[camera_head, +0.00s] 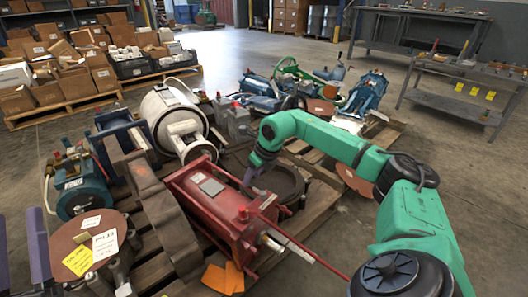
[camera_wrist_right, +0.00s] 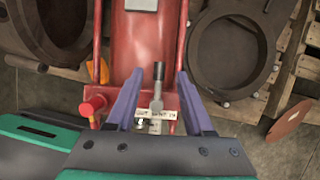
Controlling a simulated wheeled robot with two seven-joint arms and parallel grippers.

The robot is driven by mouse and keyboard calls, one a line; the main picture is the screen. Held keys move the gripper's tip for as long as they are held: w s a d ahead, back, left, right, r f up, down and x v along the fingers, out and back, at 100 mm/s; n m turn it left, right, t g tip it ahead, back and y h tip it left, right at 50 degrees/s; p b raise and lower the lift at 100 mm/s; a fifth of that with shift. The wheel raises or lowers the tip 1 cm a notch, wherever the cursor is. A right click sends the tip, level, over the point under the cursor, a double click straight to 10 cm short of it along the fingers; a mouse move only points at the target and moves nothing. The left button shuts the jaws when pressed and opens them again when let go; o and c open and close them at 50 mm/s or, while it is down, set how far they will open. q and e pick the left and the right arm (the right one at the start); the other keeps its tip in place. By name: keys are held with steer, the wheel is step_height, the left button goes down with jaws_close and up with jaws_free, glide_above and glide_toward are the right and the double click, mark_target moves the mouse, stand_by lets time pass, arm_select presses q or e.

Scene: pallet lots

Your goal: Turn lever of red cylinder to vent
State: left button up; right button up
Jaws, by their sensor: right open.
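The red cylinder (camera_head: 215,205) lies on a pallet in the middle of the head view; its red body (camera_wrist_right: 144,45) also fills the top centre of the right wrist view. A short grey lever (camera_wrist_right: 158,85) points up the wrist picture, above a white label plate (camera_wrist_right: 157,115) whose small lettering is hard to read. My right gripper (camera_wrist_right: 160,74) is open, with a purple finger on each side of the lever and gaps visible. In the head view my right gripper (camera_head: 249,174) is at the cylinder, partly hidden. My left gripper (camera_head: 21,225) shows only its spread purple fingers at the lower left.
A red knob (camera_wrist_right: 92,106) sits left of the fingers in the wrist view. A dark round flange (camera_wrist_right: 228,55) is to the right. A white motor (camera_head: 175,115) and blue machines crowd the pallets. Open floor lies toward the grey workbench (camera_head: 455,100).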

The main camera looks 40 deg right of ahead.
steer(key=p+v, duration=0.1)
steer(key=v, duration=0.2)
arm_select(q)
step_height(320, 180, down, 20)
steer(key=s+d+n+g+y+p, duration=0.1)
steer(key=d+n+g+y, duration=0.15)
steer(key=g, duration=0.35)
arm_select(e)
step_height(320, 180, up, 2)
step_height(320, 180, up, 6)
steer(key=p, duration=0.2)
glide_above(264, 193)
arm_select(q)
steer(key=s+f+g, duration=0.3)
steer(key=s+f, duration=0.2)
steer(key=f, duration=0.2)
steer(key=s+f+g+y, duration=0.1)
steer(key=s+f+g, duration=0.2)
steer(key=s+f, duration=0.2)
step_height(264, 193, down, 4)
steer(key=shift+s+d+r, duration=0.2)
steer(key=shift+s+d, duration=0.15)
steer(key=shift+s, duration=0.05)
arm_select(e)
steer(key=shift+d+f, duration=0.1)
steer(key=shift+f, duration=0.05)
